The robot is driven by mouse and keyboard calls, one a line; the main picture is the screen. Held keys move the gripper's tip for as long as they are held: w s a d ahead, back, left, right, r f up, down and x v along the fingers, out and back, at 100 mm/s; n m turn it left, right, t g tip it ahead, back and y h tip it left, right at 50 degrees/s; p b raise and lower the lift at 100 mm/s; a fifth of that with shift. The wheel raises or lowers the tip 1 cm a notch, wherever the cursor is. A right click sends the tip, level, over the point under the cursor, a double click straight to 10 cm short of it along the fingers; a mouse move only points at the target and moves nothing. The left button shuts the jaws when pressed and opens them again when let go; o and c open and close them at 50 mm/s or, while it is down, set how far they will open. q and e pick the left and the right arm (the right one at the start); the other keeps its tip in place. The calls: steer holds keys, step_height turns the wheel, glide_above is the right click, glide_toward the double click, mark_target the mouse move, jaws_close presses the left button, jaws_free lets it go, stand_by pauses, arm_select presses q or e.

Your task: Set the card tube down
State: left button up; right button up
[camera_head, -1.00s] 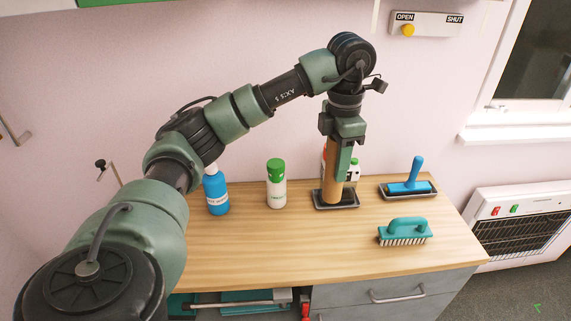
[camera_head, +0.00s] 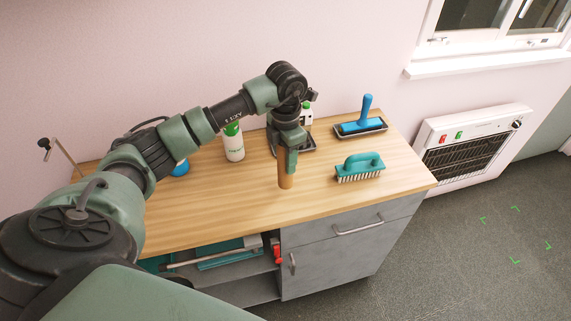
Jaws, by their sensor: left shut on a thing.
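The card tube (camera_head: 286,177) is a plain brown cylinder, held upright over the wooden worktop (camera_head: 215,205). My left gripper (camera_head: 288,155) points down and is shut on its upper part. The tube's lower end shows close to the wood, left of the teal brush; I cannot tell whether it touches. The tube's top is hidden by the gripper. My right gripper is not in view.
A teal scrubbing brush (camera_head: 359,168) lies to the right. Behind it a blue-handled tool (camera_head: 365,115) rests on a dark tray. A green-capped white bottle (camera_head: 234,147) stands left. The front worktop is bare.

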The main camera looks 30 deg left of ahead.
arm_select(q)
step_height(320, 180, down, 3)
steer(key=shift+f+p, duration=0.1)
steer(key=shift+p, duration=0.25)
steer(key=shift+f, duration=0.2)
steer(key=o, duration=1.3)
